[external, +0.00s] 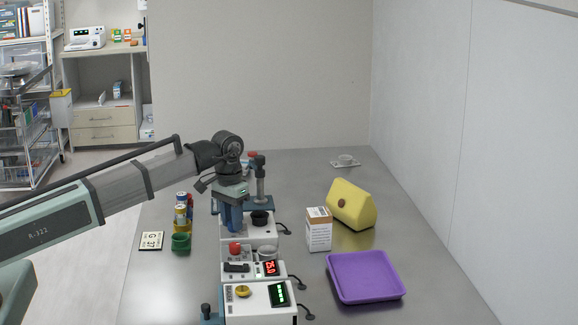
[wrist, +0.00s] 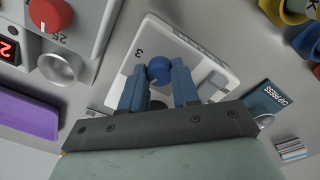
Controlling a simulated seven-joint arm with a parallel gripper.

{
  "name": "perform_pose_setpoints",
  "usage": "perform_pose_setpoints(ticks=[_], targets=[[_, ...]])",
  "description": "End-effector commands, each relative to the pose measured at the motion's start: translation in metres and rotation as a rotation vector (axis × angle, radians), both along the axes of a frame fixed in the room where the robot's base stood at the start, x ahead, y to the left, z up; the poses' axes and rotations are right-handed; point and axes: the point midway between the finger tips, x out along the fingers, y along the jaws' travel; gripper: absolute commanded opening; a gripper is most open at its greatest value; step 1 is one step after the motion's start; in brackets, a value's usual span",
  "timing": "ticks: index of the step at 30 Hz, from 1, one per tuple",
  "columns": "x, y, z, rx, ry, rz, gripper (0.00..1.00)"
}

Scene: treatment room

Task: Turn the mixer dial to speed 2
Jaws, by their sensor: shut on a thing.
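The mixer is a white unit (external: 262,231) with a black cup on top, under my gripper (external: 231,222) in the external view. In the wrist view its white face (wrist: 205,62) carries a printed 3 and a round blue dial (wrist: 158,70). My gripper (wrist: 159,80) has its two blue fingers on either side of the dial and is shut on it. The dial is hidden behind the fingers in the external view. I cannot tell which mark the dial points at; no other speed numbers are readable.
A white unit with a red knob (external: 236,249) and red display stands nearer the camera, close to the mixer. A white unit with a yellow knob (external: 243,291) is in front. Cans and a green cup (external: 181,243) stand left; a carton (external: 318,230) and purple tray (external: 365,277) right.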

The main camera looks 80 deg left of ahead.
Motion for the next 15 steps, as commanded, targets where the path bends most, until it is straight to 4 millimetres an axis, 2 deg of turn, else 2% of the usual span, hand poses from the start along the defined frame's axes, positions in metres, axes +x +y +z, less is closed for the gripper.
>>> perform_pose_setpoints(ticks=[6, 15], targets=[[-0.0003, 0.0002, -0.0001, -0.001, 0.002, -0.175, 0.00], [-0.0003, 0.0003, -0.0001, -0.001, 0.001, -0.347, 0.00]])
